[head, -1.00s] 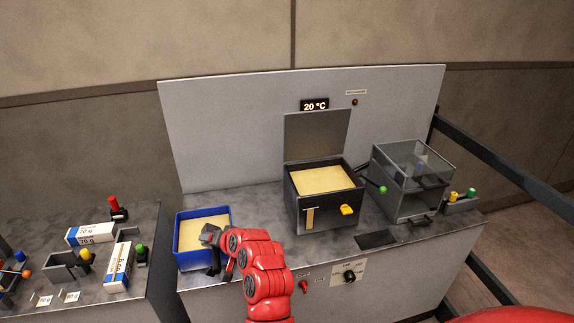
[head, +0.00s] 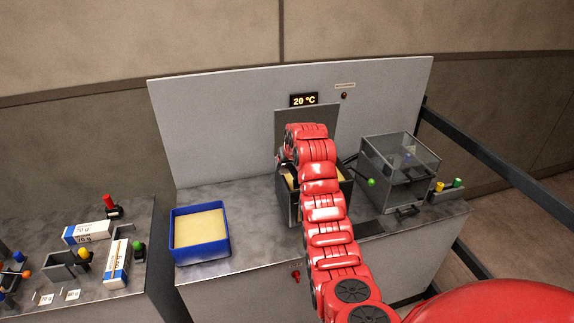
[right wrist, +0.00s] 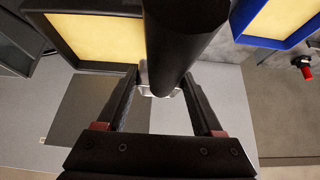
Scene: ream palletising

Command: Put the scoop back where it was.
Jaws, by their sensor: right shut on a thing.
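My right gripper (right wrist: 162,76) is shut on a thick black round handle (right wrist: 186,35), which I take to be the scoop's. A small pale metal part shows between the fingertips; the scoop's bowl cannot be made out. In the head view my red right arm reaches over the dark open box (head: 345,190), and hides the gripper and much of that box. The box's pale yellow contents show in the right wrist view (right wrist: 98,35). The blue tray (head: 201,259), with pale yellow contents, stands left of it. My left gripper is not in view.
A clear-walled case (head: 400,165) with a green-knobbed lever (head: 371,182) stands right of the dark box. A grey back panel (head: 220,130) rises behind. The left bench (head: 110,285) holds white cartons and colour-knobbed items. The bench around the blue tray is clear.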

